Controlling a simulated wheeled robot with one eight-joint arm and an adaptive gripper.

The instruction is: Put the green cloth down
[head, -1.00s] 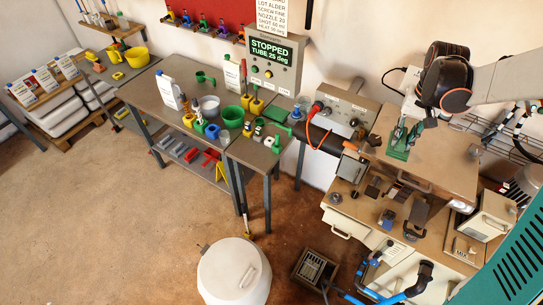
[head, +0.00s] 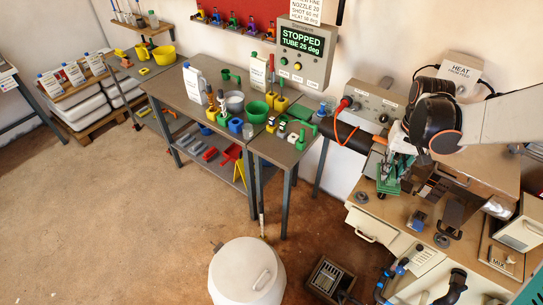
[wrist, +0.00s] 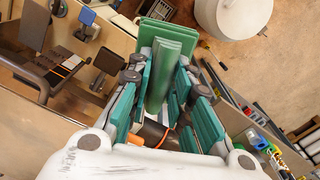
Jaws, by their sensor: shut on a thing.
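My gripper (head: 397,166) is shut on the green cloth (head: 387,184) at the left edge of the raised worktop, close to the dark tube of the heating machine. In the wrist view the green cloth (wrist: 168,68) hangs folded in several flat layers between the teal-padded fingers of my gripper (wrist: 171,82), and it sticks out past the fingertips. The gripper hides part of the cloth in the head view. Whether the cloth touches anything below cannot be told.
The heating machine (head: 378,103) with an orange cable stands left of the gripper. A white lidded bin (head: 240,275) stands on the open floor.

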